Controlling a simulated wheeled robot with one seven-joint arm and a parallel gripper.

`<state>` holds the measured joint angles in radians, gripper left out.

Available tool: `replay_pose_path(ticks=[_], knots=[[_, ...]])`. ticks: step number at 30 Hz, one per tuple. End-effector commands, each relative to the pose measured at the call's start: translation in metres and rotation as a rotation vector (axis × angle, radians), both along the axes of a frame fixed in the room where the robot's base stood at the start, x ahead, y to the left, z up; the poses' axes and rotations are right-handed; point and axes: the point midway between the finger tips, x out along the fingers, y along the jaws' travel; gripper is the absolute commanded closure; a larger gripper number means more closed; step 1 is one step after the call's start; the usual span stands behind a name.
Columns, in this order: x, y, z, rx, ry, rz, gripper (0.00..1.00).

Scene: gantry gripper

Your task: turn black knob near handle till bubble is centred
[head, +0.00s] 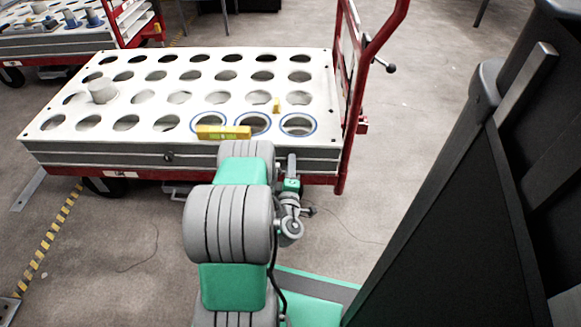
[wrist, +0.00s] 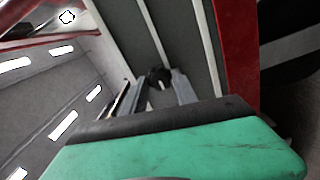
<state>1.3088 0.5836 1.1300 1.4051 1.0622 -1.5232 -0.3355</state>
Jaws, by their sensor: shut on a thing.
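The black knob (wrist: 159,74) near the handle is on the cart's grey side panel in the wrist view. My gripper (wrist: 160,83) is shut on it, with one finger on each side. In the head view my gripper (head: 291,166) is at the cart's near side, close to the red handle (head: 383,35), and the knob there is hidden. A yellow spirit level (head: 223,132) lies on the near edge of the white perforated top (head: 190,137). Its vial looks greenish; the bubble is too small to make out. Another black knob (head: 168,157) sits further left on the same side.
A small yellow-orange block (head: 276,104) and a white cylinder (head: 102,92) stand on the top. A dark panelled structure (head: 470,200) fills the right. Another cart (head: 60,40) stands back left. Carpet is clear right of the cart.

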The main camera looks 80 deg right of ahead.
Motion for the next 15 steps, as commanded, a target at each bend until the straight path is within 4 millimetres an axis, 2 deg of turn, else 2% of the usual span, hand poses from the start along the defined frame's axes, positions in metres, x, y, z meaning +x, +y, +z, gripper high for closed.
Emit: replay_pose_path(ticks=[6,15], knots=[[0.0005,-0.0001,-0.0006,-0.023,0.097,0.001,1.00],[0.0005,-0.0002,-0.0001,-0.034,0.147,0.001,1.00]])
